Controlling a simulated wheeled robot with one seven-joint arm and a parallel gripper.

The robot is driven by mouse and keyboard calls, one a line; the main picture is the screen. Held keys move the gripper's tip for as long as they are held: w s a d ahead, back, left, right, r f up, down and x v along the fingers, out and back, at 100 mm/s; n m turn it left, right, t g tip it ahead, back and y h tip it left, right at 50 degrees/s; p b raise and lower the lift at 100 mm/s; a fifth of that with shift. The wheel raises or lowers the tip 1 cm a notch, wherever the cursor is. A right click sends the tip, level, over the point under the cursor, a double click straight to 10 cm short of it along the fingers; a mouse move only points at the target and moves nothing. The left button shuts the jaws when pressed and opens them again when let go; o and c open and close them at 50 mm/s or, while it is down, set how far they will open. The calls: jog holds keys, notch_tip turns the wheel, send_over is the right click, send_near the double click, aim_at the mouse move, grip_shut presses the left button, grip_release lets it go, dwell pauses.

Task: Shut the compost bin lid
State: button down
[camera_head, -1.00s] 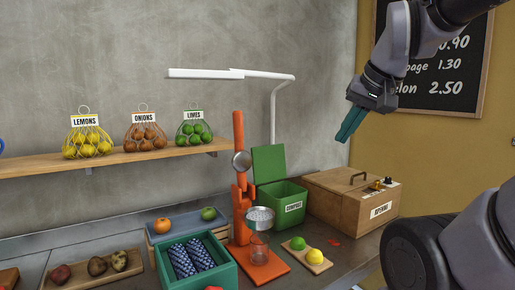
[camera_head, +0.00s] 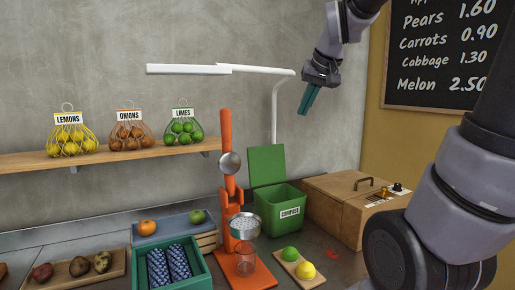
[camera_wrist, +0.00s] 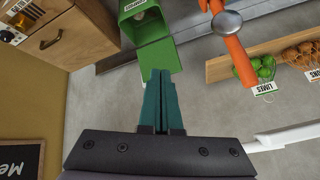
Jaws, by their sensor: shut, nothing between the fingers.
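The green compost bin (camera_head: 281,212) stands on the counter with its lid (camera_head: 267,166) raised upright at the back. The bin also shows in the wrist view (camera_wrist: 133,28), with its lid (camera_wrist: 158,58) nearer my fingers. My gripper (camera_head: 309,100) is in the air, above and to the right of the raised lid. Its teal fingers are shut together and empty. In the wrist view my gripper (camera_wrist: 160,76) overlaps the lid's edge in the picture; I cannot tell whether they touch, but the head view shows a gap.
An orange citrus press (camera_head: 228,160) stands left of the bin, and a wooden box (camera_head: 335,205) stands to its right. A white lamp (camera_head: 275,110) rises behind the bin. A board (camera_head: 290,262) with a lime and a lemon lies in front.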

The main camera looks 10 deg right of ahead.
jog(key=w+a+f+n, duration=0.1)
jog(key=w, duration=0.8)
jog(key=w+a+f+n, duration=0.1)
jog(key=w+a+n, duration=0.1)
jog(key=w, duration=0.8)
jog(key=n, duration=0.2)
send_over(260, 147)
jog(key=w+d, duration=0.2)
jog(key=w, duration=0.1)
notch_tip(260, 147, down, 10)
jog(key=shift+y, duration=0.4)
jog(key=f, duration=0.2)
jog(key=w+a+f, duration=0.1)
jog(key=f, duration=0.2)
jog(key=w+f, duration=0.1)
jog(key=f, duration=0.2)
jog(key=shift+w+a, duration=0.2)
